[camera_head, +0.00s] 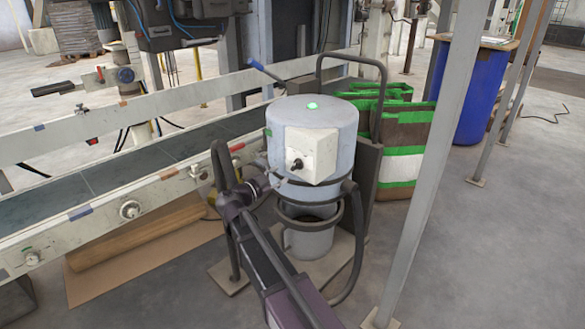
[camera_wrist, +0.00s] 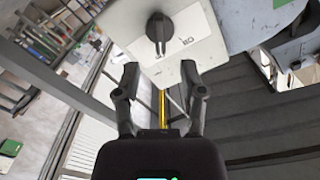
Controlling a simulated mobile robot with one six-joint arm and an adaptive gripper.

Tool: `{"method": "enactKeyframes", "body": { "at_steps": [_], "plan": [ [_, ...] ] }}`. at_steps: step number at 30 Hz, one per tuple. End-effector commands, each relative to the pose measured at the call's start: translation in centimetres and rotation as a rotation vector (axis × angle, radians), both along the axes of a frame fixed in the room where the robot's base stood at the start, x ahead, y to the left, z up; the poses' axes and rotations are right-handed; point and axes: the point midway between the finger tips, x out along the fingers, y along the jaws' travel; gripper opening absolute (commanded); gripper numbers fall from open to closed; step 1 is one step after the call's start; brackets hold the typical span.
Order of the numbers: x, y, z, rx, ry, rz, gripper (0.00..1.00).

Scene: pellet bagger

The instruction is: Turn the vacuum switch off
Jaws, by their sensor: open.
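The vacuum is a grey upright drum (camera_head: 322,115) with a green light (camera_head: 312,106) on its top. A white switch box (camera_head: 325,150) is fixed to its front, and a black rotary switch (camera_head: 297,164) sits on that box. In the wrist view the switch knob (camera_wrist: 159,30) is on the white box face, beyond the fingertips, with small lettering beside it. My gripper (camera_head: 268,181) is just left of and below the box. In the wrist view my gripper (camera_wrist: 160,75) is open and empty, its two fingers apart and not around the knob.
A conveyor (camera_head: 130,165) with a pale side rail runs along the left. A black hose (camera_head: 352,250) loops down the vacuum's right side. A grey post (camera_head: 430,170) stands at right front. Green and brown bags (camera_head: 405,135) and a blue barrel (camera_head: 482,95) stand behind.

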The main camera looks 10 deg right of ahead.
Motion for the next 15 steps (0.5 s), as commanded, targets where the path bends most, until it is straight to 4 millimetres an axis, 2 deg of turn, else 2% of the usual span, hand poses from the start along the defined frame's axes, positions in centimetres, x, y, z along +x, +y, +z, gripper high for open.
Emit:
{"method": "enactKeyframes", "body": {
  "at_steps": [6,15],
  "plan": [
    [2.0,-2.7,0.0,0.001,0.0,-0.003,0.53],
    [3.8,-5.2,0.0,0.001,-0.001,0.0,0.53]
  ]
}}
